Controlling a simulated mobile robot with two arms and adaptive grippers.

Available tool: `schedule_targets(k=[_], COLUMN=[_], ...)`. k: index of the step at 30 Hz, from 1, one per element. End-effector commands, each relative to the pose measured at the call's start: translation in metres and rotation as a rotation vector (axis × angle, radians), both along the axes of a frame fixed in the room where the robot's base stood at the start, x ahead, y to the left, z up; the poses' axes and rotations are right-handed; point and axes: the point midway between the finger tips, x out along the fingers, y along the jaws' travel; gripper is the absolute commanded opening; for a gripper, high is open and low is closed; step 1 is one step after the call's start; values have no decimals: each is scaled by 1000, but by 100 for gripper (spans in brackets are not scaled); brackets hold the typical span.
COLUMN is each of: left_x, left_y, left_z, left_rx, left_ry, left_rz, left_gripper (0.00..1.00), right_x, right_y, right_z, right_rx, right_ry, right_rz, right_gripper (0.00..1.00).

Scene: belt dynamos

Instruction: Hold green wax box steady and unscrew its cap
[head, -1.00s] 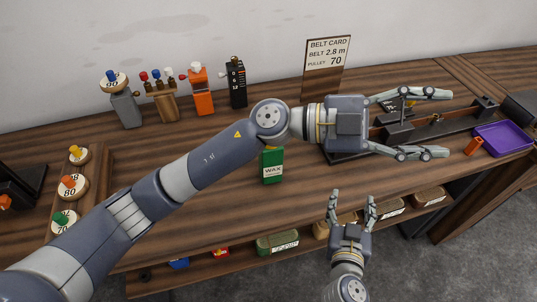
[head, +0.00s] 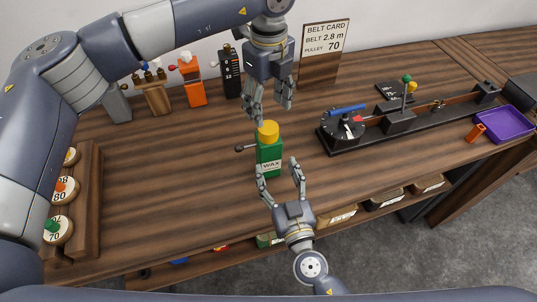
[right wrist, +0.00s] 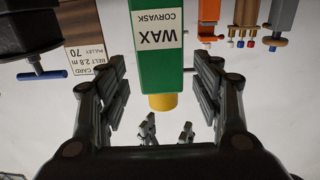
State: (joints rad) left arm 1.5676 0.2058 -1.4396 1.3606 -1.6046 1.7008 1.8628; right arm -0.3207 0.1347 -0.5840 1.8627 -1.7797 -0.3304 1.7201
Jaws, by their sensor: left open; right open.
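The green wax box (head: 269,157) stands upright on the wooden bench, with a yellow cap (head: 268,131) on top and a white WAX label. In the right wrist view, which is upside down, the box (right wrist: 157,60) and its cap (right wrist: 163,102) show between my right fingers. My left gripper (head: 268,116) is open and points down just above the cap, with its fingers apart. My right gripper (head: 279,168) is open at the near side of the box, its fingertips around the box's lower part. Whether any finger touches the box is not clear.
A small dark-knobbed rod (head: 243,148) sticks out left of the box. A black belt rig (head: 345,135) stands to the right, with a purple tray (head: 503,123) beyond it. Orange (head: 191,82) and black (head: 230,72) units stand behind.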

Motion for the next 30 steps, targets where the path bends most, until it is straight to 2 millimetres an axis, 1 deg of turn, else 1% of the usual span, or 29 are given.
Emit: schedule_targets(k=[1, 6, 12, 15, 18, 26, 27, 29, 30], left_x=[0, 0, -1, -1, -1, -1, -1, -1, -1], left_y=[0, -1, -1, -1, -1, -1, -1, -1, -1], left_z=[0, 0, 0, 0, 0, 0, 0, 0, 0], left_rx=[-1, -3, -4, -4, -4, -4, -4, -4, -4], left_ry=[1, 2, 2, 2, 2, 2, 2, 2, 2], left_rz=[-1, -2, -3, -3, -4, -4, -4, -4, -4], left_gripper=[57, 57, 57, 57, 57, 57, 57, 57, 57], right_x=[10, 39, 66, 74, 78, 79, 79, 79, 79], right_y=[2, 10, 18, 20, 21, 21, 21, 21, 21], right_z=[1, 1, 1, 1, 0, 0, 0, 0, 0], right_rx=[4, 2, 2, 1, 1, 0, 0, 0, 0], right_ry=[-2, -1, -2, -1, 0, 0, 0, 0, 0], right_rz=[-4, -4, -3, -2, -1, -1, -1, -1, -1], right_gripper=[60, 60, 60, 60, 60, 60, 55, 42, 33])
